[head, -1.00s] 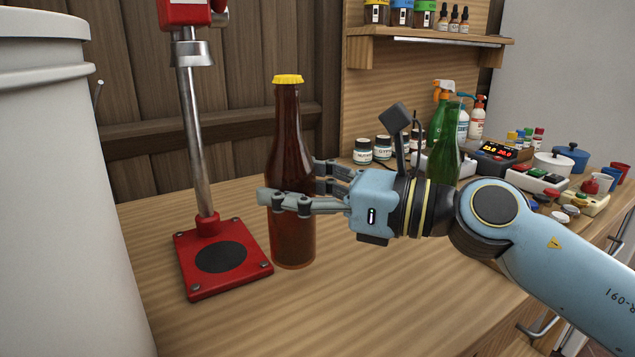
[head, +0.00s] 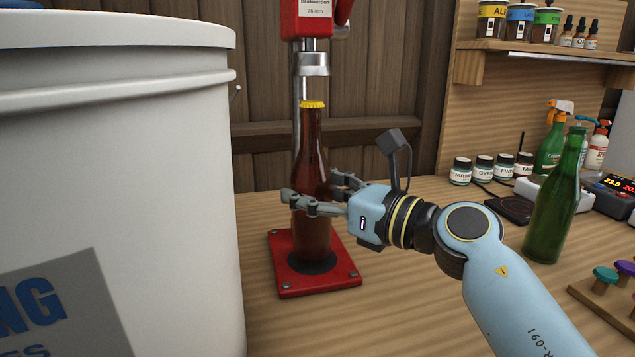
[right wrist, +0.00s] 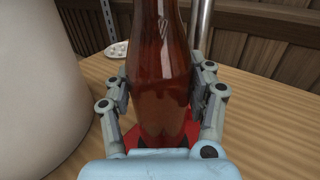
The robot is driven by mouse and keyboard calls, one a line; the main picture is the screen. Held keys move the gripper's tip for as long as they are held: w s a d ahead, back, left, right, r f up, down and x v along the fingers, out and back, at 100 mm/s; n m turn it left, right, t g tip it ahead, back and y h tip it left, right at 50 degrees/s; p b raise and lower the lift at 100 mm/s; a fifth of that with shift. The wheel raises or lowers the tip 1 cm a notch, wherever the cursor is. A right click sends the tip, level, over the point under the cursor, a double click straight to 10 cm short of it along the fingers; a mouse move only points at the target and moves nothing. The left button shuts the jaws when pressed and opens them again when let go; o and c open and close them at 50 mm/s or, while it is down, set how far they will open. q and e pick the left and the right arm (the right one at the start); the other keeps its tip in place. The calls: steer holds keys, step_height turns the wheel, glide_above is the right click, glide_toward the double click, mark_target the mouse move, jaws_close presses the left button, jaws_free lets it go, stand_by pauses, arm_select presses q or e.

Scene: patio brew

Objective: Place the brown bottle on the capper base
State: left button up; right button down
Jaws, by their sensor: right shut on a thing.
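The brown bottle (head: 313,165) with a yellow cap is upright over the black disc of the red capper base (head: 318,286). I cannot tell whether its bottom touches the disc. The red capper head (head: 312,60) with its metal bell is above the cap, with a gap between. My right gripper (head: 314,194) is shut around the bottle's body, coming from the right. In the right wrist view the bottle (right wrist: 158,75) stands between both fingers, with red base showing behind its lower part. My left gripper is not in view.
A large white bucket (head: 120,150) stands close on the left. A green bottle (head: 557,200) is on the wooden bench at right. Small labelled jars (head: 484,168) and spray bottles stand behind. The bench front between the base and the green bottle is clear apart from my arm.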

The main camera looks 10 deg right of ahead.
steer(key=shift+f, duration=0.6)
steer(key=shift+f, duration=0.1)
steer(key=shift+c, duration=2.2)
jaws_free()
steer(key=shift+f, duration=0.1)
steer(key=shift+r, duration=0.2)
steer(key=b+v, duration=0.1)
steer(key=v, duration=1.1)
